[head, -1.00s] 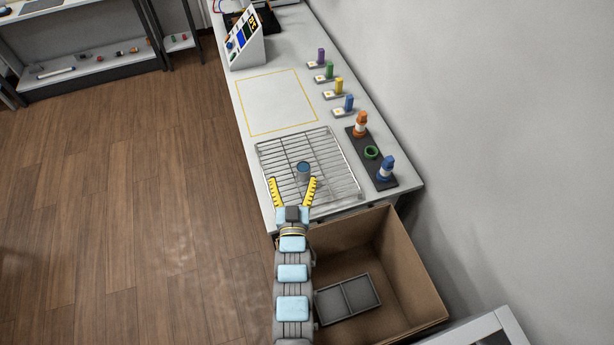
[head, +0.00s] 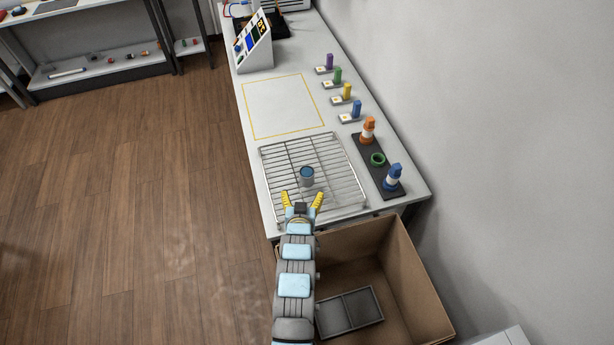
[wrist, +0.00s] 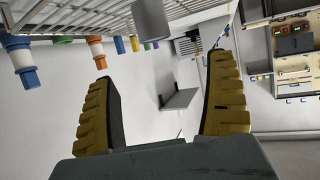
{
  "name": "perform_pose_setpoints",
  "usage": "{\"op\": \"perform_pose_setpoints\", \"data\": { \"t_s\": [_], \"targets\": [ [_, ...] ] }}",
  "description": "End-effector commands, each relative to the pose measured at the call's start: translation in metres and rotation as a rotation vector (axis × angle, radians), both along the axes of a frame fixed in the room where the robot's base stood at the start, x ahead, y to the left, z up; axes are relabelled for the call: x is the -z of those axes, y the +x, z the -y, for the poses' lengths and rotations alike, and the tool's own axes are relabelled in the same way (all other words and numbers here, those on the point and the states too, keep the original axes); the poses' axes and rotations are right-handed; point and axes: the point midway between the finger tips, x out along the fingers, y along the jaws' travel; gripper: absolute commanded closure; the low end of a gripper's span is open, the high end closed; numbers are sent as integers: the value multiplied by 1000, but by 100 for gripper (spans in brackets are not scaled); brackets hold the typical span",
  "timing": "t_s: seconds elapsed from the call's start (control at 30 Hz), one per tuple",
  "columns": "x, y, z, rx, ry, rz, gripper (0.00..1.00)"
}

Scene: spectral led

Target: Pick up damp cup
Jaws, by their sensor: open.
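The damp cup (head: 307,177) is a small grey cup with a blue inside. It stands upright on the wire rack (head: 343,199) on the bench. My gripper (head: 303,197) is open and empty, just on the near side of the cup in the head view, with its yellow fingers spread apart. In the wrist view the cup (wrist: 151,20) shows at the top edge, partly cut off, beyond the open fingers (wrist: 155,95). Nothing is between the fingertips.
A dark strip (head: 377,170) right of the rack holds an orange bottle (head: 367,130), a green ring (head: 378,159) and a blue bottle (head: 393,177). Coloured blocks stand farther back. An open cardboard box (head: 415,270) is below the bench's near end. The yellow-outlined area (head: 283,105) is clear.

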Motion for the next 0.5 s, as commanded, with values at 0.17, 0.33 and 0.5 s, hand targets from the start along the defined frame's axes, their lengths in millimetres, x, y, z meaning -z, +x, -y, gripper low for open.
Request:
{"op": "perform_pose_setpoints", "data": {
  "t_s": [0.17, 0.33, 0.5],
  "targets": [
    [5, 16, 2, 1, 0, 1, 13],
    [11, 30, 2, 1, 0, 1, 13],
    [18, 42, 3, 1, -1, -2, 13]
  ]
}}
